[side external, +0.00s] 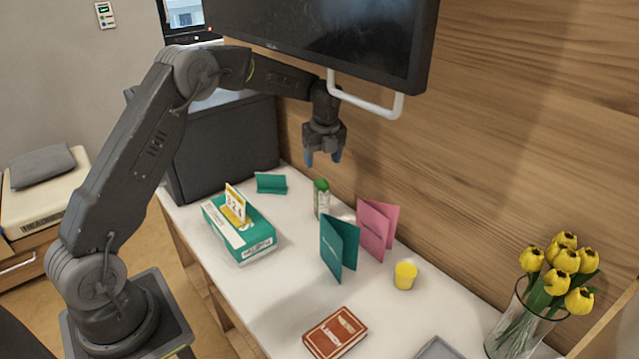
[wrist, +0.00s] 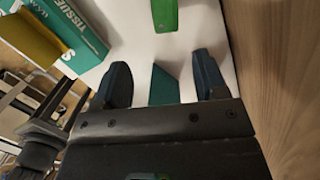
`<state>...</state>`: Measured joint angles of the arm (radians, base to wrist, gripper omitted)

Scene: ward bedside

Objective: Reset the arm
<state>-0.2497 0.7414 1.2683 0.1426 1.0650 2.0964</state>
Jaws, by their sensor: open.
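My gripper (side external: 323,158) hangs from the bent arm above the back part of the white table (side external: 275,307), pointing down. Its two fingers are apart with nothing between them; they also show in the wrist view (wrist: 160,88). A green-capped bottle (side external: 321,198) stands below it on the table, and its green part shows ahead of the fingers in the wrist view (wrist: 165,14). A teal folded item (side external: 271,184) lies below and left of the gripper in the side view. Part of a teal thing (wrist: 163,86) shows below the fingers in the wrist view.
A tissue box (side external: 241,232) bears a yellow-and-white calendar (side external: 236,206). Teal (side external: 338,247) and pink (side external: 377,228) cards stand near a yellow cup (side external: 405,275). A red book (side external: 335,334) lies in front; a vase of tulips (side external: 522,318) stands right. A monitor (side external: 330,35) overhangs the table near my arm.

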